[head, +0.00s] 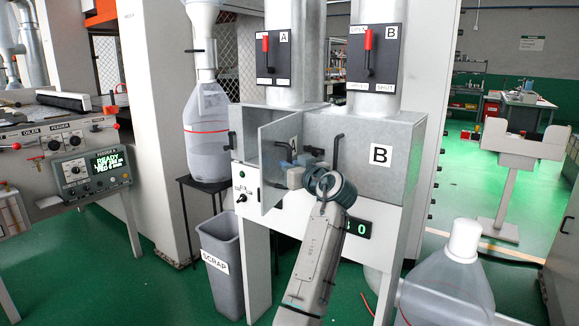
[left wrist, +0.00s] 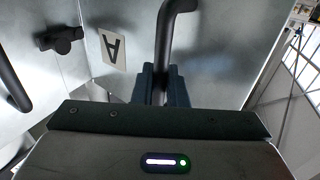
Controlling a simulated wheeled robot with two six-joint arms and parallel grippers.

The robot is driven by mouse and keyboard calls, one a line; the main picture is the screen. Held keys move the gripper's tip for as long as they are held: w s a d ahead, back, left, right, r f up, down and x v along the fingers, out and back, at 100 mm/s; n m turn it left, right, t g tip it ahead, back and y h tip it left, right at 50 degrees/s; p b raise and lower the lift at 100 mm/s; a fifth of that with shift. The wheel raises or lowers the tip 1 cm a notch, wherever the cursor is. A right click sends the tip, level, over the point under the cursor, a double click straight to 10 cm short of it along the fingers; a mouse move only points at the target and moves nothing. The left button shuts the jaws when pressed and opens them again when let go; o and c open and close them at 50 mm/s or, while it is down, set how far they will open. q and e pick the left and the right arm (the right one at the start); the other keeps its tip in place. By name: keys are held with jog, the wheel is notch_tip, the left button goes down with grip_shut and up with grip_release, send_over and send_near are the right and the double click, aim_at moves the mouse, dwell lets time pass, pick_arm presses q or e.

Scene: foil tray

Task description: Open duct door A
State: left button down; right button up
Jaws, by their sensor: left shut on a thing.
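Duct door A (head: 275,178) is a grey metal panel that stands swung out from the front of the duct box, with its free edge toward me. Its A label (left wrist: 112,49) shows in the left wrist view. My left gripper (head: 292,168) is at the outer face of this door. In the left wrist view its blue fingers (left wrist: 161,86) are shut around a black bar handle (left wrist: 166,40). In the head view the gripper and wrist hide much of the handle. My right gripper is not in view.
Door B (head: 395,180) is beside it, with a black handle (head: 337,150). Above are lever A (head: 265,42) and lever B (head: 368,40), both with red grips up. A scrap bin (head: 220,255) stands below left. A clear jug (head: 450,285) stands at the front right.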

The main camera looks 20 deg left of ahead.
pick_arm(q)
jog(key=shift+r, duration=0.25)
jog(key=c, duration=1.6)
grip_release()
jog(key=shift+w, duration=0.1)
jog(key=shift+o, duration=0.2)
jog(key=shift+w+f, duration=0.1)
jog(key=shift+f, duration=0.15)
pick_arm(e)
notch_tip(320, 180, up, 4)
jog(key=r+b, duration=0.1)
jog(key=b, duration=0.1)
pick_arm(q)
jog(key=b+v, duration=0.7)
jog(key=v, duration=0.4)
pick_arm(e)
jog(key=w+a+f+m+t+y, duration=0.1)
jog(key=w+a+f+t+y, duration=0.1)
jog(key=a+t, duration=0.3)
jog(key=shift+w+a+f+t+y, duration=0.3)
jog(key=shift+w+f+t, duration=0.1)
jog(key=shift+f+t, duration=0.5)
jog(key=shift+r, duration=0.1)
pick_arm(q)
jog(key=shift+a, duration=0.1)
